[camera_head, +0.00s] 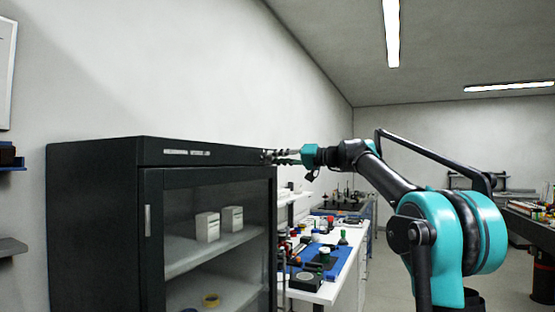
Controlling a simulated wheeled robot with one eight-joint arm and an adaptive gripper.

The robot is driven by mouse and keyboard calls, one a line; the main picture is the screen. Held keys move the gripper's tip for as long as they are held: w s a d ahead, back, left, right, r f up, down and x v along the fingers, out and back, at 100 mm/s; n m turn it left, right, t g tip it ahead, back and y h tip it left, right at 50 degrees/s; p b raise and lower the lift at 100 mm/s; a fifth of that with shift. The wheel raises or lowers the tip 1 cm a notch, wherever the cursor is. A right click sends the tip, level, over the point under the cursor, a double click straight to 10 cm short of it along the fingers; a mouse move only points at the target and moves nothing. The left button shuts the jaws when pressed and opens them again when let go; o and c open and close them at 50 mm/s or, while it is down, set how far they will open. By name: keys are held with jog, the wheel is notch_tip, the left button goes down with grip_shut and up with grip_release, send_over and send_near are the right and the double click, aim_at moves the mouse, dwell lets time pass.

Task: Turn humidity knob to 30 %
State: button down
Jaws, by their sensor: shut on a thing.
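A dark cabinet (100,220) with a glass door stands at the left, with pale lettering along its top front strip. My gripper (270,157) is at the right end of that strip, with its fingertips against or very close to the cabinet's upper right front corner. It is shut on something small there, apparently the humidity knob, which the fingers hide. The knob's pointer and any scale marks cannot be made out.
Right of the cabinet, a white bench holds a blue mat (345,262) with several small items. Wall shelves (12,247) are at the far left. Floor shows at the lower right.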

jog(key=c, duration=1.4)
grip_release()
jog(key=shift+o, duration=0.2)
jog(key=v, duration=1.2)
